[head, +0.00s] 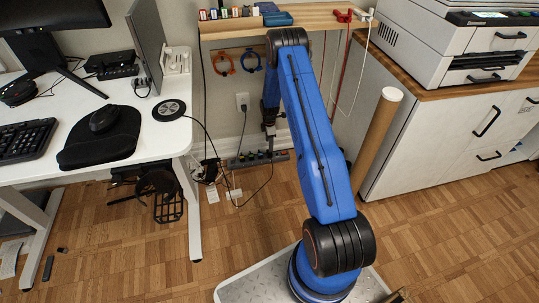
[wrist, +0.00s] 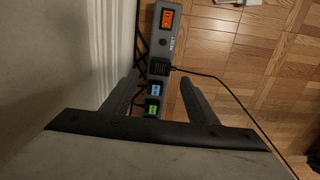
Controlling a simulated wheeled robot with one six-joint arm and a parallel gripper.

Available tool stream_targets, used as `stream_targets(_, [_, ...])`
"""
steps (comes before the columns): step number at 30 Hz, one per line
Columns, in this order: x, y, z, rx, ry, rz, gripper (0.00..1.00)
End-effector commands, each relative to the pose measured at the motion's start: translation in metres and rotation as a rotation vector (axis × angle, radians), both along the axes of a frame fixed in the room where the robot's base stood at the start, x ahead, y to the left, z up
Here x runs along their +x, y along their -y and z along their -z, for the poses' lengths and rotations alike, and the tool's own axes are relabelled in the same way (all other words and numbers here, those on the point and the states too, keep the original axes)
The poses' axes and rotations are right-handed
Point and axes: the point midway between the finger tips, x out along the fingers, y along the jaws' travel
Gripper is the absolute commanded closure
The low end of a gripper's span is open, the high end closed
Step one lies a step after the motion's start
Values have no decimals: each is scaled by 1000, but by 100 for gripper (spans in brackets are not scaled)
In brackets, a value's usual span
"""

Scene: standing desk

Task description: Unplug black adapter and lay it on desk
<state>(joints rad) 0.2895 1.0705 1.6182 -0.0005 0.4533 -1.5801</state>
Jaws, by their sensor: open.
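A grey power strip (head: 245,161) lies on the floor along the wall, right of the desk. In the wrist view the strip (wrist: 163,42) has an orange switch, and a black adapter (wrist: 159,66) is plugged in below its reset button. A dark cable runs from it to the right. My gripper (wrist: 160,79) is open, with one finger on each side of the strip and the black adapter near the fingertip line. No contact shows. In the head view my gripper (head: 270,149) points down just above the strip. The white desk (head: 70,158) stands at the left.
Blue-labelled (wrist: 155,90) and green-labelled (wrist: 152,109) plugs sit in the strip beside the adapter. The desk carries a black mouse pad (head: 110,148), keyboard (head: 25,140) and round disc (head: 169,110). Bare desk shows near its front edge. A cardboard tube (head: 376,140) leans at the right.

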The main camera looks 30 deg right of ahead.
Motion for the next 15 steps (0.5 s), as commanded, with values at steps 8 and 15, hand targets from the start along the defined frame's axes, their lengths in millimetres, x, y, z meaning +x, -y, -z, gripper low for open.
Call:
stream_targets(8, [0, 0, 32, -1, 0, 0, 47])
stream_targets(15, [0, 0, 60, -1, 0, 0, 47])
